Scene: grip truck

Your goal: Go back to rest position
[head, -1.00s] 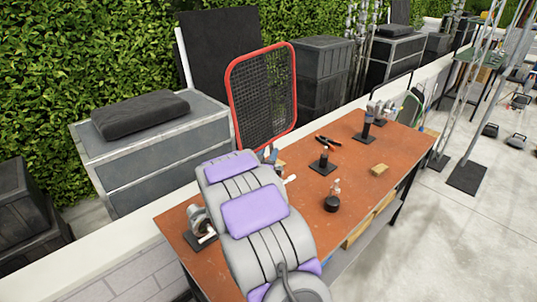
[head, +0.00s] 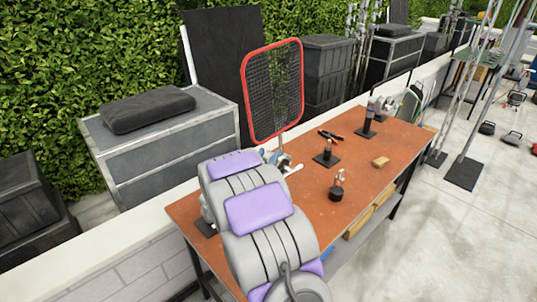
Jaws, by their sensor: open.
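My grey arm with purple pads rises from the bottom middle of the head view and covers the left part of the workbench (head: 295,215). My gripper is not in view; the arm's own bulk hides whatever lies past it. A red-framed racket with dark mesh (head: 273,92) stands upright behind the arm. Its lower end meets a small blue-grey and white thing (head: 287,163) beside the arm, too small to make out.
The orange-brown bench top carries a black stand (head: 327,156), a black round-based tool (head: 336,191), a wooden block (head: 380,162) and a taller stand (head: 368,121). A grey cabinet (head: 165,165) stands behind the low wall. Open concrete floor (head: 430,235) lies to the right.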

